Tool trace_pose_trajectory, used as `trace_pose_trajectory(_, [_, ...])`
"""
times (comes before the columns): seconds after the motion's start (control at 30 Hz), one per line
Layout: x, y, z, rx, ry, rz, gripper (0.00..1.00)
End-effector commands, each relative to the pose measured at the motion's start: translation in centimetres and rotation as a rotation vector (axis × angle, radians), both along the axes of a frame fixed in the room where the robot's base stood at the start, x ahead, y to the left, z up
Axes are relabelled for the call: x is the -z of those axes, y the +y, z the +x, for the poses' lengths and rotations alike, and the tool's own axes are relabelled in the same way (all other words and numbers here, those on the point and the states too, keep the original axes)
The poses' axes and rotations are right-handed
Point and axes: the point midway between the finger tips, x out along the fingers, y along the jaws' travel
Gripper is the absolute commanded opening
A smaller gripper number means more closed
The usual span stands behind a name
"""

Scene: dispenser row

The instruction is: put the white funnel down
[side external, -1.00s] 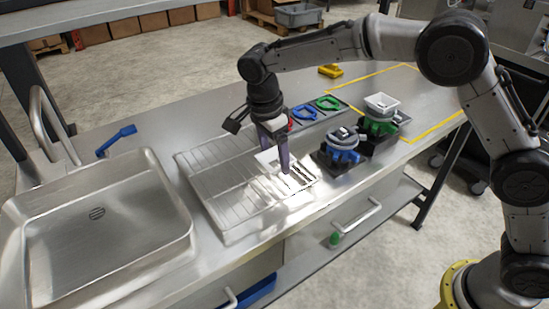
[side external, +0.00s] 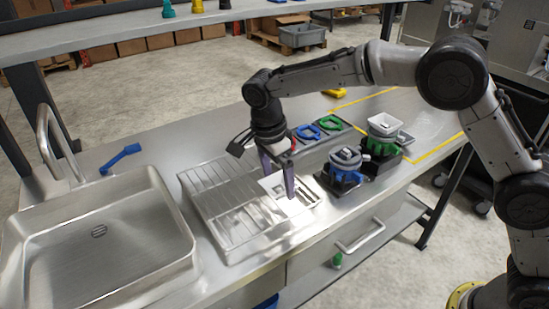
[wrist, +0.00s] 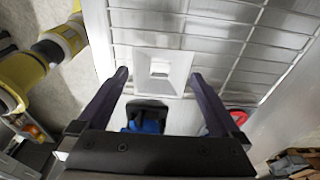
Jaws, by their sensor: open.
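A white funnel (wrist: 160,85) with a square rim and a square central opening lies on the steel drainboard in the wrist view. It also shows in the side view (side external: 272,184), partly hidden by my fingers and washed out by glare. My gripper (wrist: 160,75) is open, its two dark fingers standing apart on either side of the funnel. A slim gap shows at the left finger; I cannot tell whether the right one touches. My gripper also shows in the side view (side external: 279,189), pointing down over the drainboard's right part.
The ribbed drainboard (side external: 215,205) adjoins a steel sink (side external: 90,255). A blue dispenser (side external: 345,165) and a green one (side external: 382,148), topped by another white funnel (side external: 382,124), stand close right of my gripper. A tray with blue (side external: 308,131) and green (side external: 331,123) rings lies behind.

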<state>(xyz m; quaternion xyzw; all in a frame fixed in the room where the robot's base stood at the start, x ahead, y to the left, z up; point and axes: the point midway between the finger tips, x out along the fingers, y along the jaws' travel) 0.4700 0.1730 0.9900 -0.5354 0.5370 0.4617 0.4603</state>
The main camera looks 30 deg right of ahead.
Motion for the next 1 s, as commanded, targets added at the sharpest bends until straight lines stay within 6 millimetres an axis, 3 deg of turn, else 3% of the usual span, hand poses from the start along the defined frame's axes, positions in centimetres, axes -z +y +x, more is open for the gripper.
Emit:
trace_pose_trajectory(0.3, [-6.4, 1.0, 0.1, -0.001, -0.007, 0.004, 1.00])
trace_pose_trajectory(0.5, [-9.6, 1.5, 0.1, -0.001, -0.005, 0.003, 1.00])
trace_pose_trajectory(0.7, [-11.1, 1.7, 0.0, 0.000, -0.003, 0.002, 1.00])
trace_pose_trajectory(1.0, [-11.5, 1.4, -0.1, -0.013, -0.004, 0.004, 1.00])
